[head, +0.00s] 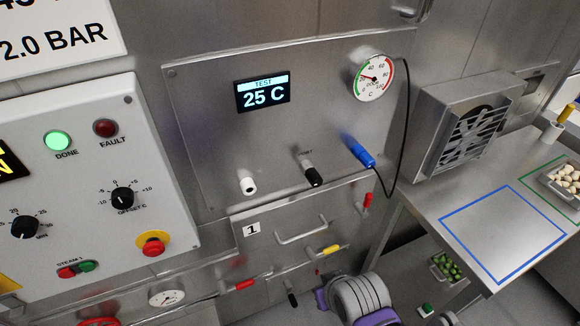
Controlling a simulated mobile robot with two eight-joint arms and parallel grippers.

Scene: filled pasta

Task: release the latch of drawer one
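Drawer one (278,253) is a steel front marked with a "1" label (252,229), low in the middle of the head view. It has a bar handle (302,233) and looks closed. A small red-gripped lever (367,201), which looks like its latch, stands roughly upright at the upper right of the drawer front. A purple and grey ribbed part of my own arm shows at the bottom, below and right of the drawer front. I see no gripper fingers on it, and no gripper is visible at the red lever.
A yellow-gripped lever (329,251) and a red-gripped lever (241,285) sit below the drawer. Above are a display (262,93), a dial gauge (374,78) and a blue plug (361,153) with a hanging black cable. A steel table (500,233) stands at right.

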